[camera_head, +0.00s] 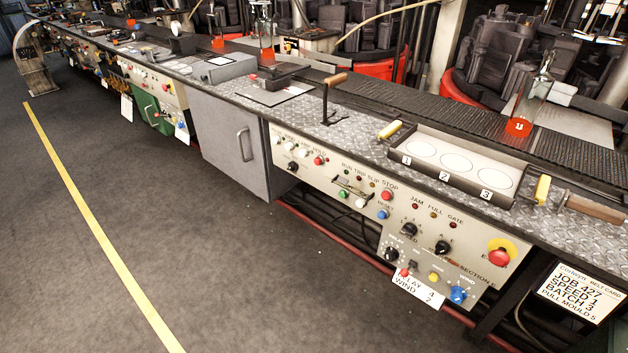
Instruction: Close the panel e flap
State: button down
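The panel marked section E (465,272) is a pale control panel on the front of the bench at the right. A small metal bar or hinged piece (352,187) juts out above the green and white buttons on the panel part to its left. I cannot tell whether this is the flap. A large grey door (225,135) with an upright handle (246,145) is further left, and its right edge appears to stand out from the bench front. I cannot tell whether it is ajar. No flap label is readable. My gripper is not in view.
A tray with three numbered white ovals (460,183) lies on the bench top, near a lever with a wooden grip (334,95). A red stop button (499,257) projects from the panel. A job card (578,292) hangs at right. The floor (220,260) is clear.

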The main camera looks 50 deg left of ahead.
aim_at(341, 181)
jog(key=u, duration=0.9)
jog(key=i, duration=0.95)
jog(key=u, duration=0.95)
jog(key=i, duration=0.6)
jog(key=z, duration=1.5)
jog(key=k, duration=0.4)
jog(key=u, duration=1.3)
